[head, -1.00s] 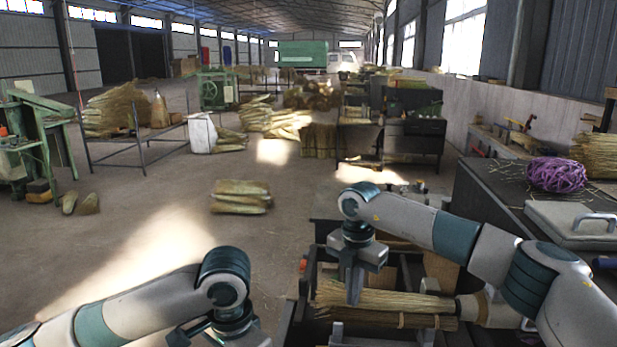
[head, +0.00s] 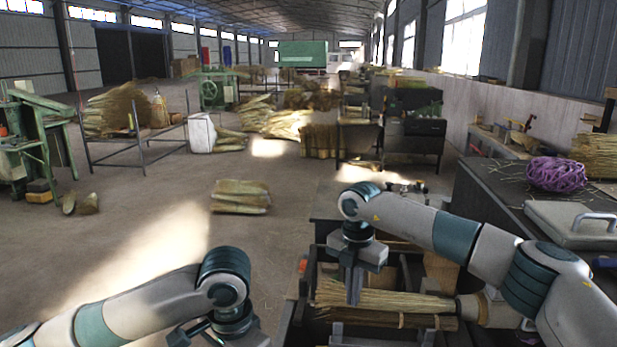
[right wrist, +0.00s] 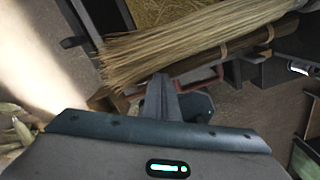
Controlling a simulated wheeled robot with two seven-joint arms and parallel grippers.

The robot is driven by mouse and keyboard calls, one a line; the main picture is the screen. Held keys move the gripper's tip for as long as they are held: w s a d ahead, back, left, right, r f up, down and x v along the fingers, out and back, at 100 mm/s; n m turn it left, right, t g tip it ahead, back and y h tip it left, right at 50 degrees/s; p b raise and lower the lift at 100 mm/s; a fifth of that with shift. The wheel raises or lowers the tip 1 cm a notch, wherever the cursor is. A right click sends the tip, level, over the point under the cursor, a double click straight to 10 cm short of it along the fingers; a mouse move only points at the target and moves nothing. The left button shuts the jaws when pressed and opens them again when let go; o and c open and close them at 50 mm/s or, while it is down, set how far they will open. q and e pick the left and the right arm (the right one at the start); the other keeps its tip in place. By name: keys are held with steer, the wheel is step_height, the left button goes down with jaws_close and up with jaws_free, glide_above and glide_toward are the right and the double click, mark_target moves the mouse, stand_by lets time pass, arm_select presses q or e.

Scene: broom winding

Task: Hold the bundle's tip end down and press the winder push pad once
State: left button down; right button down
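The straw bundle (head: 405,299) lies across the dark bench frame, its loose tip end to the left and its bound end at a pale cylindrical holder (head: 476,306). It also shows in the right wrist view (right wrist: 200,40). My right gripper (head: 353,300) points down at the tip end, its fingers close together with nothing visible between them. In the right wrist view its fingers (right wrist: 163,85) show just below the straw; contact is unclear. My left gripper (head: 212,332) is at the bottom edge, its fingers cut off. I cannot make out the push pad for certain.
A dark side bench (head: 500,200) on the right bears purple twine (head: 556,174) and a grey lidded box (head: 575,222). A straw pile (head: 240,196) lies on the floor ahead. The floor left of the bench frame is mostly clear.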

steer(key=shift+r, duration=0.15)
step_height(320, 180, up, 9)
steer(key=p, duration=0.2)
steer(key=shift+p, duration=0.4)
stand_by(1.4)
stand_by(0.4)
step_height(320, 180, up, 17)
steer(key=b, duration=0.5)
stand_by(0.3)
